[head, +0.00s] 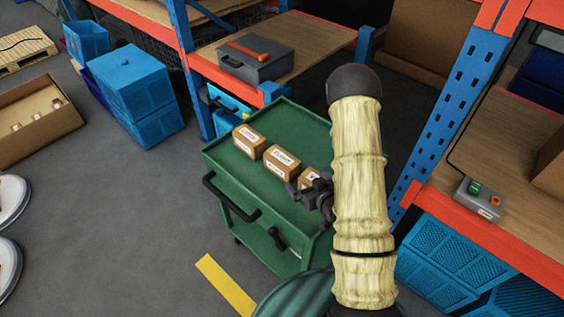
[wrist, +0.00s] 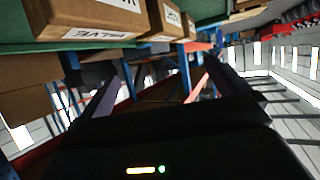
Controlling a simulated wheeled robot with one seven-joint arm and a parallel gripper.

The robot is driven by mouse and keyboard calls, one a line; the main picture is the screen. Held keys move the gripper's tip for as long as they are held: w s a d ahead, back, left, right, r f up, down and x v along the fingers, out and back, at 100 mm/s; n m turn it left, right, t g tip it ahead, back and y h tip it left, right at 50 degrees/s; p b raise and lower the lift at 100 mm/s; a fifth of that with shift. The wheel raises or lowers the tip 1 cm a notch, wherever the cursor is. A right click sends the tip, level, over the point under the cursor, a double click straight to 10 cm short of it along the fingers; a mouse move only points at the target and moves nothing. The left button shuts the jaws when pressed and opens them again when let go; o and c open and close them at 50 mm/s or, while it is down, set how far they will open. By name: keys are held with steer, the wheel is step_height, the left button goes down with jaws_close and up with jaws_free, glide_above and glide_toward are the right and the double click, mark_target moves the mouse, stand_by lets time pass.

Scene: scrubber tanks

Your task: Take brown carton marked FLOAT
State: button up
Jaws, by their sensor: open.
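Three brown cartons with white labels stand in a row on the green cart's top. The middle carton (head: 281,161) has a label that seems to read FLOAT, though the print is small. The left carton (head: 249,140) has a label I cannot read. The right carton (head: 308,178) is partly hidden by my gripper (head: 318,194). In the wrist view the nearest carton (wrist: 88,18) shows VALVE upside down, with the other two behind it. My gripper also shows there (wrist: 158,98); its fingers are open and nothing is visible between them.
The green cart (head: 230,168) has a black handle (head: 230,198) at its front left. A shelf with a grey toolbox (head: 256,60) is behind it. An orange-edged shelf (head: 470,212) stands close on the right. Blue crates (head: 138,88) are at left; the floor left of the cart is clear.

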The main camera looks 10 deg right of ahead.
mark_target(292, 166)
stand_by(0.4)
steer(key=b+x, duration=0.4)
steer(key=b, duration=0.6)
steer(key=shift+w+f, duration=0.1)
steer(key=shift+f, duration=0.05)
steer(key=b, duration=0.3)
steer(key=shift+w+a+f, duration=0.1)
steer(key=shift+w, duration=0.15)
steer(key=p+x, duration=0.1)
steer(key=x, duration=0.6)
steer(key=shift+w+a, duration=0.1)
steer(key=shift+w, duration=0.05)
